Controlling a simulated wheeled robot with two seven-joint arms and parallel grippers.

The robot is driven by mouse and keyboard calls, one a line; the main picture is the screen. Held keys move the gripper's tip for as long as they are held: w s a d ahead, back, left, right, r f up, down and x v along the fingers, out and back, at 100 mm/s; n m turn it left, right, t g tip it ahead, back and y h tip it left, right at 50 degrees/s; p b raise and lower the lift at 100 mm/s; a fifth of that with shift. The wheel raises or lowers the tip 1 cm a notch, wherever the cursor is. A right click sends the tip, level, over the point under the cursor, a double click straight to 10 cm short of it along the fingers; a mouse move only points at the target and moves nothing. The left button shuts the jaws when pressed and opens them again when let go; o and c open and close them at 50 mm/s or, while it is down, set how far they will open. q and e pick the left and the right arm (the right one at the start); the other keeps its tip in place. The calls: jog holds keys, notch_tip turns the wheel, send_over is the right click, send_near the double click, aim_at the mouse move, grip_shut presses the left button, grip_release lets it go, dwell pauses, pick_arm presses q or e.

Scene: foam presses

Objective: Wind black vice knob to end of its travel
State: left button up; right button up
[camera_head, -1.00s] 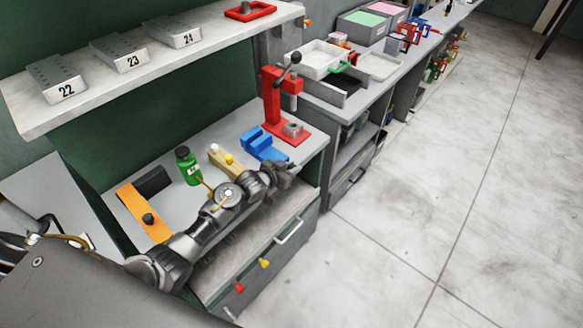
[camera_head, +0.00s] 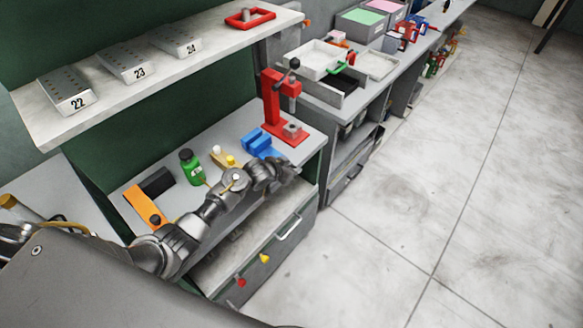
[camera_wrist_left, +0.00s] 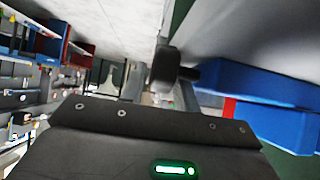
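The blue vice (camera_head: 262,145) stands on the grey bench near its front edge. It shows large and cropped at the right of the left wrist view (camera_wrist_left: 275,85). In that view a dark round knob (camera_wrist_left: 163,68) on a short rod sticks out from the vice toward the left. My left gripper (camera_head: 287,170) is just in front of the vice in the head view and hides its near end. In the wrist view its grey fingers (camera_wrist_left: 160,90) look apart, with the knob just beyond or between them; contact is unclear. My right gripper is not in view.
A red press (camera_head: 270,105) stands behind the vice. A green bottle (camera_head: 192,168), a tan fixture with a yellow knob (camera_head: 225,160) and an orange fixture (camera_head: 145,208) stand left along the bench. A shelf (camera_head: 150,85) overhangs the bench. The floor at right is clear.

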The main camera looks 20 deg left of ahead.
pick_arm(q)
jog(key=v, duration=1.1)
jog(key=shift+b, duration=0.35)
jog(key=shift+f, duration=0.1)
